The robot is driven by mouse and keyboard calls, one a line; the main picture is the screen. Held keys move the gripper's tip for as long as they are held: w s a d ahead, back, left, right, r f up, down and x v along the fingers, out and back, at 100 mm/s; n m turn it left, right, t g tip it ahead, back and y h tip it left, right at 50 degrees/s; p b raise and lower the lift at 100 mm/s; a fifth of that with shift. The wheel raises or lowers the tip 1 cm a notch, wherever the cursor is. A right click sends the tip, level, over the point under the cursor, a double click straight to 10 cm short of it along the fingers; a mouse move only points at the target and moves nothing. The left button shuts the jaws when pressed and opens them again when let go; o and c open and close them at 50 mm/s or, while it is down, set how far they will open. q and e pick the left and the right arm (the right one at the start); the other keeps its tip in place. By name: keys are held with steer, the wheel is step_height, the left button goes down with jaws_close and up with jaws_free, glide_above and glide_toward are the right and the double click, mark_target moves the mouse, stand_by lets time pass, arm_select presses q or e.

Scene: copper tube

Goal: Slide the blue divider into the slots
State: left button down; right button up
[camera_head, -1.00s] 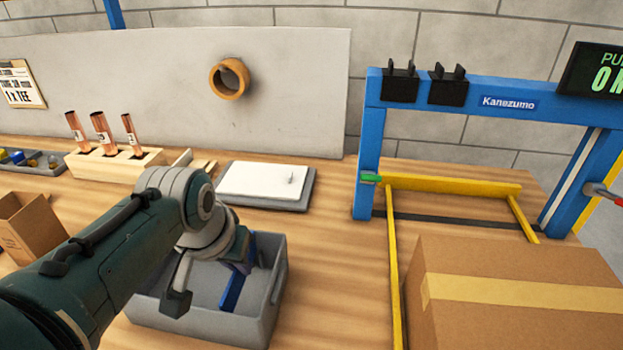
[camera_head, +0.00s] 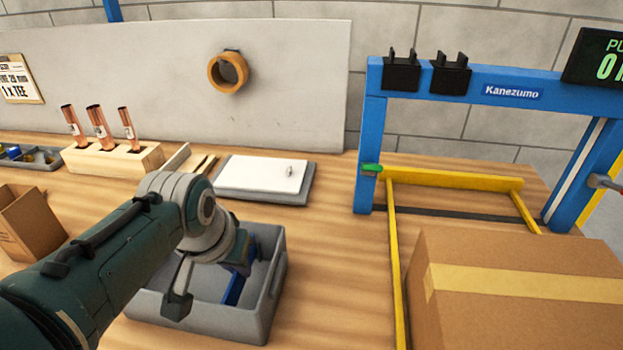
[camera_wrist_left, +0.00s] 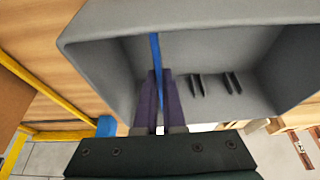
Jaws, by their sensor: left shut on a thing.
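The blue divider (camera_head: 234,289) is a thin flat panel, inside the grey bin (camera_head: 262,322) in the head view. My left gripper (camera_head: 243,266) is shut on it, with the hand above the bin and partly hiding it. In the left wrist view the divider (camera_wrist_left: 155,52) shows edge-on as a narrow strip between the purple fingertips of the gripper (camera_wrist_left: 158,75). Several short grey ribs (camera_wrist_left: 197,86) stand on the bin's inside, to the right of the divider and apart from it in that view. The divider's lower end and any contact with the bin are unclear. My right gripper is out of view.
A white plate on a grey base (camera_head: 262,175) lies behind the bin. A wooden block with copper tubes (camera_head: 115,158) stands at back left. A cardboard carton (camera_head: 515,290) and a blue frame (camera_head: 368,150) are at right. Bare table lies just right of the bin.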

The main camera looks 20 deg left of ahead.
arm_select(q)
steer(key=shift+f+b, duration=0.95)
steer(key=shift+f, duration=0.3)
steer(key=c, duration=0.9)
jaws_free()
steer(key=shift+r, duration=0.15)
steer(key=shift+s+r+p, duration=0.15)
steer(key=shift+r+p, duration=0.2)
steer(key=p+v, duration=0.3)
steer(key=v, duration=0.5)
steer(key=shift+s+d+r, duration=0.1)
steer(key=shift+s+r, duration=0.15)
steer(key=shift+r, duration=0.2)
